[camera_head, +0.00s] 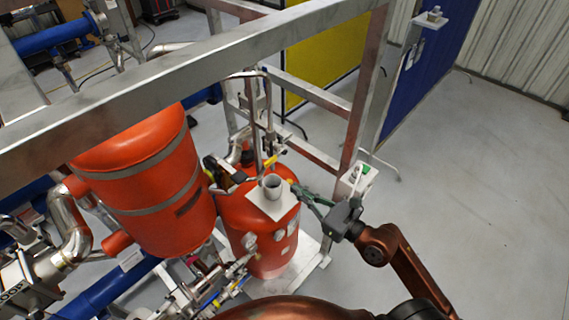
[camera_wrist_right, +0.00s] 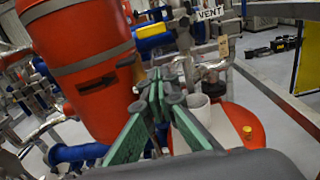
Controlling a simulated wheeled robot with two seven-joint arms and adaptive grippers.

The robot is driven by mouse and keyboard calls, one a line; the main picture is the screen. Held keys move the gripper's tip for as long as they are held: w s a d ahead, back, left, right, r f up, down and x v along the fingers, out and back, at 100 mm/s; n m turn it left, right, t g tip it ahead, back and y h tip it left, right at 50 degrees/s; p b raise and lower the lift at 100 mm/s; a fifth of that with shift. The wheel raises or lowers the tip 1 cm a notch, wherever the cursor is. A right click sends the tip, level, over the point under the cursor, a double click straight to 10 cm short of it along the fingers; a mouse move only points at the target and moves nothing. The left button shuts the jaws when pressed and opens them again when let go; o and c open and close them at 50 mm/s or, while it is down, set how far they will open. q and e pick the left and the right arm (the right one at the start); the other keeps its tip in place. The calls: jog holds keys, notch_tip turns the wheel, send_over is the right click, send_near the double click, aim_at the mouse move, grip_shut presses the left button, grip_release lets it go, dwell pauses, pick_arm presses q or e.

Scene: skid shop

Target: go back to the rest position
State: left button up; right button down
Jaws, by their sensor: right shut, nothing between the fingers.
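My right gripper (camera_head: 303,192) reaches in from the lower right, its green fingers beside the smaller red tank. In the right wrist view its fingertips (camera_wrist_right: 160,86) are together, with nothing held between them. A white cup-like cylinder (camera_head: 272,183) stands upright on a white square plate (camera_head: 272,207) on top of the smaller red tank (camera_head: 262,240). The cylinder also shows in the right wrist view (camera_wrist_right: 198,102), just right of the fingers, and I cannot tell if they touch it. My left gripper is not in view.
A large red tank (camera_head: 150,190) stands left of the smaller one. A metal frame beam (camera_head: 190,62) crosses above, and an upright post (camera_head: 362,90) stands behind my right gripper. A small white box (camera_head: 357,178) is near that post. The floor (camera_head: 470,190) at right is clear.

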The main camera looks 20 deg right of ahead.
jog(key=shift+s+d, duration=0.25)
jog(key=shift+s, duration=0.35)
